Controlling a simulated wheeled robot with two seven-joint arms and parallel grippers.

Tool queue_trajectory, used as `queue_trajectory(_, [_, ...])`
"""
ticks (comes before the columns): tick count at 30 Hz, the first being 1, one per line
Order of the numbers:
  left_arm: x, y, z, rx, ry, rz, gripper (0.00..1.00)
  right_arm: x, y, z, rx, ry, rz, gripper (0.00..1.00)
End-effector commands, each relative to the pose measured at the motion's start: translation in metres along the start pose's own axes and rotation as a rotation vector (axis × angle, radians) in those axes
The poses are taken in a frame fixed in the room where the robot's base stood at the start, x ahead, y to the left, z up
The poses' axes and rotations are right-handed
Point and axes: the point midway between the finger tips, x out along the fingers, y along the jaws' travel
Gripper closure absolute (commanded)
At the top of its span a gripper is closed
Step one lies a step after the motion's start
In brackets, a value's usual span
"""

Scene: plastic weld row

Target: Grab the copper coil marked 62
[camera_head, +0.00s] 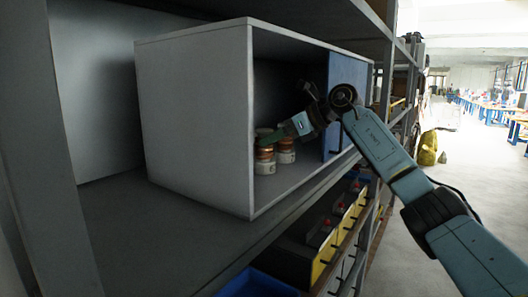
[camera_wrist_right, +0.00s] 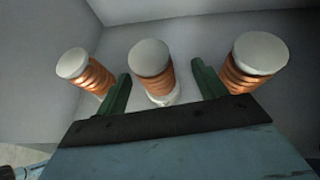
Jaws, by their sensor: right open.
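Copper coils with white end caps stand in the open box on the shelf. The wrist view shows three: a left coil (camera_wrist_right: 92,74), a middle coil (camera_wrist_right: 156,80) and a right coil (camera_wrist_right: 245,72). My right gripper (camera_wrist_right: 162,88) is open, one green finger on each side of the middle coil. In the head view the right gripper (camera_head: 272,138) reaches into the box, at two visible coils, a nearer one (camera_head: 265,166) and a farther one (camera_head: 286,156). No number is readable, so I cannot tell which is 62. My left gripper is not in view.
The white box (camera_head: 195,125) has side walls, a roof and a blue panel (camera_head: 345,95) at its right part. The grey shelf (camera_head: 160,235) has free room in front. Yellow and black bins (camera_head: 325,245) sit below. The aisle at right is open.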

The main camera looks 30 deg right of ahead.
Motion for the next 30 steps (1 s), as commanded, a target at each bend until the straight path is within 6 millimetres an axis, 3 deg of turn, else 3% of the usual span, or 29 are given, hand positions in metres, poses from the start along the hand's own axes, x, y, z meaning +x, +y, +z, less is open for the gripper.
queue_trajectory(6, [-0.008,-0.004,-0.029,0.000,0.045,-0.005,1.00,0.028,0.008,0.004,0.000,0.000,0.005,0.30])
queue_trajectory(12, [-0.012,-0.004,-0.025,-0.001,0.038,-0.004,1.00,0.049,0.008,0.004,0.002,0.000,0.001,0.30])
queue_trajectory(20, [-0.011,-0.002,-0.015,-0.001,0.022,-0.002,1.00,0.051,0.008,0.003,0.000,0.000,0.000,0.31])
queue_trajectory(30, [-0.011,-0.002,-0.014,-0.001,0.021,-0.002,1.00,0.051,0.008,0.003,0.000,0.000,0.000,0.75])
